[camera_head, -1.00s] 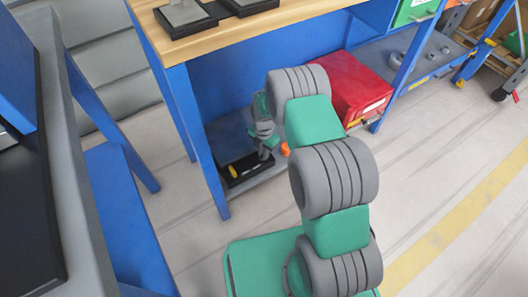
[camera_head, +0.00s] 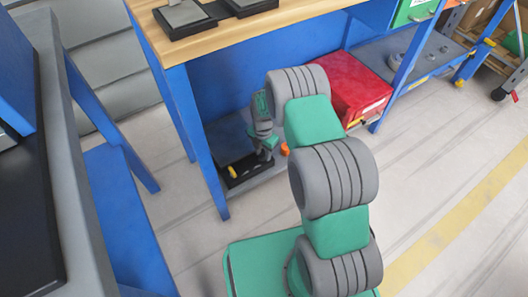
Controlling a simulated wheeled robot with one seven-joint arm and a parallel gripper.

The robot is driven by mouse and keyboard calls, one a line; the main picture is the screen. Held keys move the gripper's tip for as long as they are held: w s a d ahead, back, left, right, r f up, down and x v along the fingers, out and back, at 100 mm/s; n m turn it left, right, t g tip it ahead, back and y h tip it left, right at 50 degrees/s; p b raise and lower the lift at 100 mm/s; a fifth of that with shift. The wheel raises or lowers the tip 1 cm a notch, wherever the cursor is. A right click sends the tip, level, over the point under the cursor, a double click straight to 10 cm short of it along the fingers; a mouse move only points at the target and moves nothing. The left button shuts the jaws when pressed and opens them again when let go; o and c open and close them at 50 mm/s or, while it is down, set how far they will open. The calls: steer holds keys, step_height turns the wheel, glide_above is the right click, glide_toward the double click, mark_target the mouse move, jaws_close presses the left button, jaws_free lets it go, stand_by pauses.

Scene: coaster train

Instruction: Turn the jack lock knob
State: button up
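My arm reaches under the wooden-topped blue workbench. My gripper (camera_head: 266,153) is at its far end, low over the bench's grey lower shelf, and looks small. It points down beside a black tray-like base (camera_head: 248,178) with a small yellow part (camera_head: 232,172) on its left end. A small orange round part (camera_head: 285,149) shows just right of the gripper, partly hidden by my arm. I cannot tell which part is the jack lock knob. I cannot tell whether the fingers touch anything or are open or shut.
The workbench (camera_head: 225,42) has a blue leg (camera_head: 205,150) close left of the gripper. A red box (camera_head: 358,88) stands to the right on the shelf side. A blue-framed grey table (camera_head: 75,160) is at the left.

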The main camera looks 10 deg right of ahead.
mark_target(264, 154)
step_height(264, 154, up, 8)
steer(key=p, duration=0.2)
steer(key=shift+f+p, duration=0.1)
steer(key=shift+p, duration=0.2)
steer(key=shift+d, duration=0.1)
